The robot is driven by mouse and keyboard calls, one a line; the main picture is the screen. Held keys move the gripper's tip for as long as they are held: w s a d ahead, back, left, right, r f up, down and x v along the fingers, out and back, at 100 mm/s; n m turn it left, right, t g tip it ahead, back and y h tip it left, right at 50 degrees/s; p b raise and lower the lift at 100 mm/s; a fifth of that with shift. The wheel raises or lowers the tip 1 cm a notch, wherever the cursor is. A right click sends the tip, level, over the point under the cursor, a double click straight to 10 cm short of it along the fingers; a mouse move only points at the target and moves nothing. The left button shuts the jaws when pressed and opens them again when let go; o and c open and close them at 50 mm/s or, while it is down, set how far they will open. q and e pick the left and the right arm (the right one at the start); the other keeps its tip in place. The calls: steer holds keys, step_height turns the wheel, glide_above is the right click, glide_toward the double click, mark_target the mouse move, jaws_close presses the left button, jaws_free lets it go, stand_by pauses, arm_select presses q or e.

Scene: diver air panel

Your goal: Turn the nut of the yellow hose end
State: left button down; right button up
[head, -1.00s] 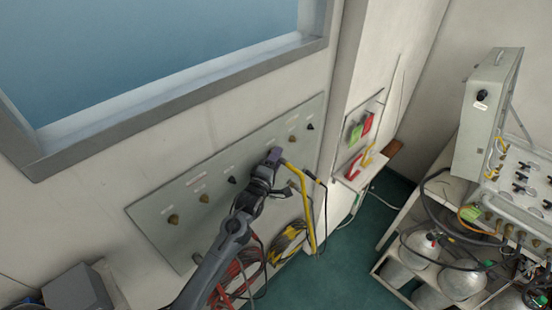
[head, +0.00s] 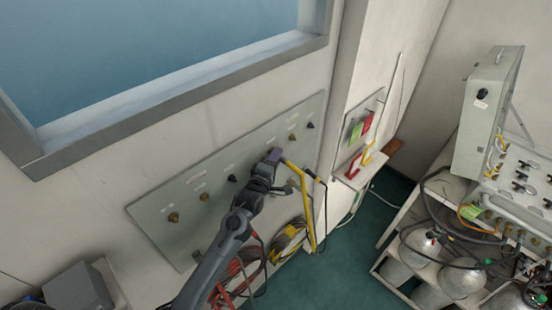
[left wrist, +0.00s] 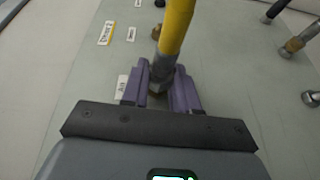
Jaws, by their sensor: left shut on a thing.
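The yellow hose end (left wrist: 176,25) shows in the left wrist view, running down from the top edge to a grey metal nut (left wrist: 162,68). My left gripper (left wrist: 160,88) has its purple fingers on either side of the nut and is shut on it, close to the grey-green panel (left wrist: 60,110). In the head view my left gripper (head: 274,157) is at the panel, and the yellow hose (head: 298,172) leads from it to the right and bends downward. The fingers hide part of the nut and the fitting behind it. My right gripper is in neither view.
Brass fittings (head: 174,217) and dark fittings stand out from the panel. Coiled red hose (head: 228,285) and coiled yellow hose (head: 287,240) hang below it. A trolley with gas cylinders (head: 462,275) and an open grey case (head: 487,105) stands at the right.

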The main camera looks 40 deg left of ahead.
arm_select(q)
steer(key=shift+r+g, duration=0.1)
steer(key=shift+g, duration=0.3)
steer(key=g, duration=0.2)
steer(key=m+g, duration=0.1)
steer(key=g, duration=0.1)
steer(key=r+m+g, duration=0.1)
steer(key=g, duration=0.1)
steer(key=shift+w+g+h, duration=0.25)
steer(key=shift+g+h, duration=0.05)
steer(key=g, duration=0.3)
steer(key=shift+w+a+r+m+g, duration=0.1)
steer(key=shift+w+r+m+g, duration=0.1)
steer(key=shift+m+g, duration=0.1)
steer(key=g, duration=0.4)
steer(key=shift+w+m, duration=0.2)
steer(key=shift+m, duration=0.2)
steer(key=g, duration=0.2)
steer(key=shift+w+d+f+g+y+b, duration=0.1)
steer(key=shift+w+d+g+y+b, duration=0.05)
steer(key=shift+d+g+y+b, duration=0.2)
steer(key=shift+w+m+g+b, duration=0.15)
steer(key=shift+m+g+b, duration=0.35)
steer(key=shift+g+b, duration=0.75)
